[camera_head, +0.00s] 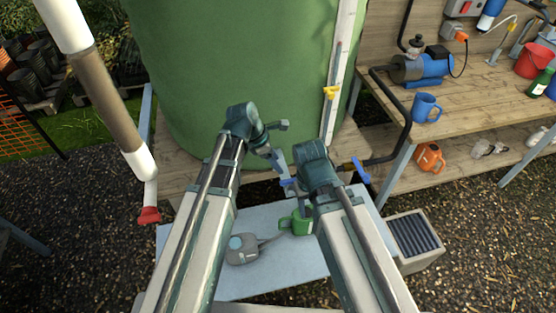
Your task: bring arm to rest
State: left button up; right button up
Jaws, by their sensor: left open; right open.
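My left gripper (277,160) is beyond the table's back edge, in front of the green tank, pointing down and to the right. It is open, and nothing shows between its fingers. My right gripper (298,198) is lower, just above a green mug (298,224) on the light blue table (285,270). It is open; part of it is hidden behind my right wrist, and I cannot tell whether it touches the mug.
A grey can with a spout (241,250) stands on the table left of the mug. The green tank (230,70) rises close behind both arms. A tap with a blue lever (360,170) is right of my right wrist. A wooden bench (470,85) holds a blue mug (426,107).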

dwell(0.7)
pick_arm(q)
jog(key=s+f+m+y, duration=0.1)
jog(key=s+m+y, duration=0.1)
jog(key=s+m, duration=0.5)
jog(key=s+m+g+y, duration=0.1)
jog(key=s+m+y, duration=0.2)
jog(key=s+m, duration=0.5)
jog(key=a+m, duration=0.1)
jog(key=m, duration=0.9)
jog(key=shift+f+g+y, duration=0.3)
jog(key=shift+f, duration=0.05)
